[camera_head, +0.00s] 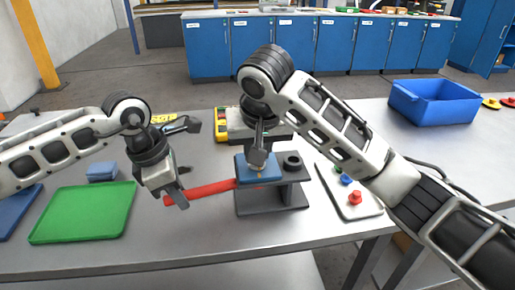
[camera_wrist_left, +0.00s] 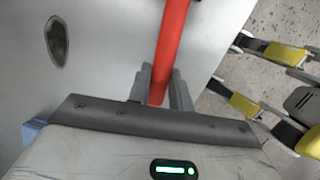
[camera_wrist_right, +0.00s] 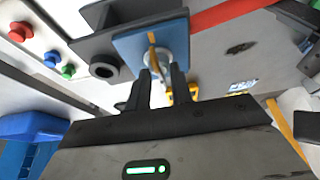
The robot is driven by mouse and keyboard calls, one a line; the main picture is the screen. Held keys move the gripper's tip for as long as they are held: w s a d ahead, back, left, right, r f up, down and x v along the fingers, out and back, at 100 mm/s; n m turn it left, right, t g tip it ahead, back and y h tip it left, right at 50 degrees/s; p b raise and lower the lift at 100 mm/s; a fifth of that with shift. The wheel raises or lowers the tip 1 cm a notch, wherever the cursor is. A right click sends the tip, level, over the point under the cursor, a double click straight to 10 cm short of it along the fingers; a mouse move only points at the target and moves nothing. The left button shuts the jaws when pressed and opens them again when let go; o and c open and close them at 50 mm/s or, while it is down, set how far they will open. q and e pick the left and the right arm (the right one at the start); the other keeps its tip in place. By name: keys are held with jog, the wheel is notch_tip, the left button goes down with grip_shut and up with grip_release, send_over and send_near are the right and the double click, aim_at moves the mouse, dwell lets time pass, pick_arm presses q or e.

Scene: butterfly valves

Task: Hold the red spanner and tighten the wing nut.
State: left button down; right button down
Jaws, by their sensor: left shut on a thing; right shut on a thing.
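The red spanner (camera_head: 208,188) lies level over the table and runs right to the blue plate (camera_head: 259,174) on a dark grey stand (camera_head: 262,208). My left gripper (camera_head: 180,198) is shut on its left end; the left wrist view shows the red handle (camera_wrist_left: 170,45) between the fingers (camera_wrist_left: 162,85). My right gripper (camera_head: 257,161) points down at the blue plate. In the right wrist view its fingers (camera_wrist_right: 162,74) are close together at a grey metal piece (camera_wrist_right: 165,57), seemingly the wing nut, on the plate. The fingers partly hide it.
A green tray (camera_head: 85,212) lies at the left. A yellow-and-grey device (camera_head: 222,125) stands behind the stand. A panel with coloured buttons (camera_head: 350,190) lies right of it. A blue bin (camera_head: 434,102) stands at the back right. The front table strip is clear.

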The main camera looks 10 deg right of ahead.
jog(key=shift+w+r, duration=0.1)
jog(key=shift+r, duration=0.1)
jog(key=c, duration=1.4)
grip_release()
jog(key=shift+o, duration=0.8)
jog(key=shift+f, duration=0.1)
jog(key=v, duration=1.2)
pick_arm(q)
jog(key=c, duration=1.3)
grip_release()
